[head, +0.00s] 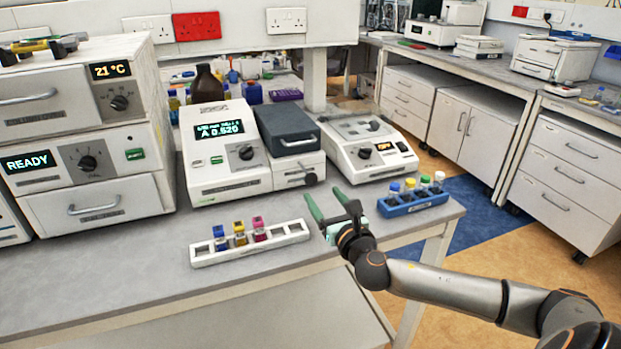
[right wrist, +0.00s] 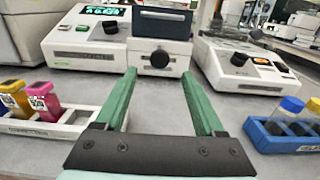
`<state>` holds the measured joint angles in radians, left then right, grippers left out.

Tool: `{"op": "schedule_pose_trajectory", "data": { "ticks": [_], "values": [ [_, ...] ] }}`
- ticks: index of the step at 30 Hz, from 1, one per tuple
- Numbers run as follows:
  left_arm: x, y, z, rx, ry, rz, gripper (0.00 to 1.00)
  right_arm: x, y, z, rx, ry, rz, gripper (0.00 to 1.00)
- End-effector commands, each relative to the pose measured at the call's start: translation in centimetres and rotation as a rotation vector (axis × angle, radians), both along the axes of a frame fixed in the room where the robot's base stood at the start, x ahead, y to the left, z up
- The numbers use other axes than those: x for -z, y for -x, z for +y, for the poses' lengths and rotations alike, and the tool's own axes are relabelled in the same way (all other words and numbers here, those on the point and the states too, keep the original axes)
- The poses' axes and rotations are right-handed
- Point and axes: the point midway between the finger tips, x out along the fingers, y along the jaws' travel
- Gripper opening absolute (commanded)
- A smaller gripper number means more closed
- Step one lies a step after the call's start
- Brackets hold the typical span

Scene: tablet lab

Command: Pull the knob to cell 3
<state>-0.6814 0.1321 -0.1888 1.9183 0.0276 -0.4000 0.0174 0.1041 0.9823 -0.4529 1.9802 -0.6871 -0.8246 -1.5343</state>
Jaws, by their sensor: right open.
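The spectrophotometer (head: 225,150) stands on the bench with a lit green display and a dial. A dark-lidded sample compartment (head: 286,125) is on its right side. A black round knob (head: 311,179) sticks out of the compartment's front; in the right wrist view the knob (right wrist: 159,58) is centred just beyond the fingertips. My right gripper (head: 325,193) is open and empty in front of the knob, apart from it; its green fingers (right wrist: 159,74) point toward it. I cannot read any cell number by the knob. My left gripper is not in view.
A white rack (head: 290,238) with several coloured cuvettes is left of my right gripper. A blue rack (head: 413,205) of capped vials is to its right. A second white instrument (head: 362,150) stands right of the compartment. The bench front is mostly clear.

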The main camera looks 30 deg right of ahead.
Motion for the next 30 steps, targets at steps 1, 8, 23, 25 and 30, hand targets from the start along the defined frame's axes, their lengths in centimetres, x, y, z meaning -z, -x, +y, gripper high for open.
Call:
{"op": "schedule_pose_trajectory", "data": {
  "ticks": [1, 8, 23, 25, 30],
  "values": [
    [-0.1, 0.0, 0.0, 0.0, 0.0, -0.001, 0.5, -0.1, -1.0, -0.2, 0.002, -0.002, -0.003, 0.71],
    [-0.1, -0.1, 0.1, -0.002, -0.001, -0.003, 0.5, -0.1, -4.9, -1.2, 0.002, -0.003, -0.002, 0.71],
    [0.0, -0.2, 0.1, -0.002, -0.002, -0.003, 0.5, 0.1, -8.3, -1.9, -0.001, -0.001, 0.002, 0.71],
    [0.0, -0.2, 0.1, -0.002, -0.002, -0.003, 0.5, 0.1, -8.3, -1.9, -0.001, -0.001, 0.002, 0.71],
    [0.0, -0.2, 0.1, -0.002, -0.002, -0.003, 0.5, 0.1, -8.3, -2.0, -0.001, -0.001, 0.002, 0.64]
  ]
}}
